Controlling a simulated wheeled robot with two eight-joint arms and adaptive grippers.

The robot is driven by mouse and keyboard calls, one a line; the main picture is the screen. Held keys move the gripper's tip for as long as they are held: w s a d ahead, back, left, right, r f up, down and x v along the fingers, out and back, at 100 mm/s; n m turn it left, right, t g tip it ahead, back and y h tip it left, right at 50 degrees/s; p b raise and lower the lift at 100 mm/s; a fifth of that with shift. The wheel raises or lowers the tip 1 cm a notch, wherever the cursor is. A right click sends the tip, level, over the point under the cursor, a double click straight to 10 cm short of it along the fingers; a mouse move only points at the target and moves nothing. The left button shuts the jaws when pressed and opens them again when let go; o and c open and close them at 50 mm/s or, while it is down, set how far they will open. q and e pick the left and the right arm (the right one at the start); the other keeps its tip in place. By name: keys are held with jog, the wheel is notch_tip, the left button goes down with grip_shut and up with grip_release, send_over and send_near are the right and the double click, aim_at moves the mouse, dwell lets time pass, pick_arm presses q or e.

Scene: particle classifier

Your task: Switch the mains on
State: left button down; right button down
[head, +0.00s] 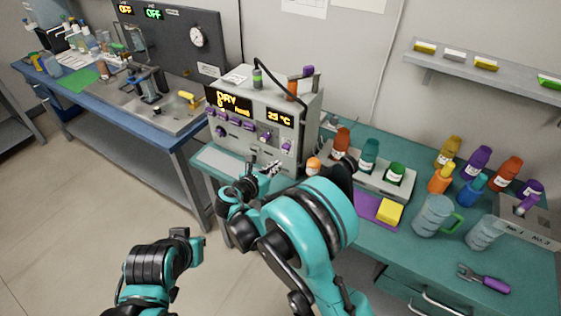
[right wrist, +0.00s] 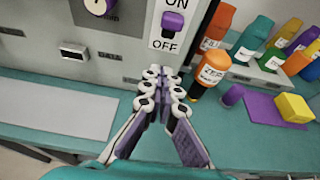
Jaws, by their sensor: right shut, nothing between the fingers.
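The mains switch (right wrist: 173,22) is a purple lever on a white plate marked ON above and OFF below, at the top of the right wrist view. I cannot tell for sure which way it is set. It sits on the front of the grey classifier machine (head: 234,143), whose display is lit. My right gripper (head: 273,168) is in front of the machine's lower right front. In the right wrist view its fingertips (right wrist: 163,84) are together and empty, showing just below the switch plate. My left arm shows at lower left, but its fingers do not show.
A yellow block (head: 390,211) and a purple mat (head: 367,207) lie farther right, near a clear jug (head: 433,216). A pale panel (right wrist: 55,104) lies on the bench at left.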

jog(key=p+v, duration=0.1)
jog(key=v, duration=0.5)
jog(key=shift+s+d+r, duration=0.1)
jog(key=shift+r, duration=0.05)
jog(key=s+d+r+m+g+y, duration=0.2)
jog(key=s+d+r+m, duration=0.15)
jog(key=d+m, duration=0.3)
jog(key=s+d+r+m+g+y, duration=0.1)
jog(key=s+d+r+m+g, duration=0.1)
jog(key=s+d+m, duration=0.4)
jog(key=s+d+m+y, duration=0.2)
jog(key=s+d+m, duration=0.1)
jog(key=s+m, duration=0.4)
jog(key=s+d+m+y, duration=0.3)
jog(key=s+m, duration=0.5)
jog(key=m, duration=0.1)
jog(key=shift+d+r+m+g, duration=0.2)
jog(key=shift+m+g, duration=0.1)
jog(key=shift+m, duration=0.05)
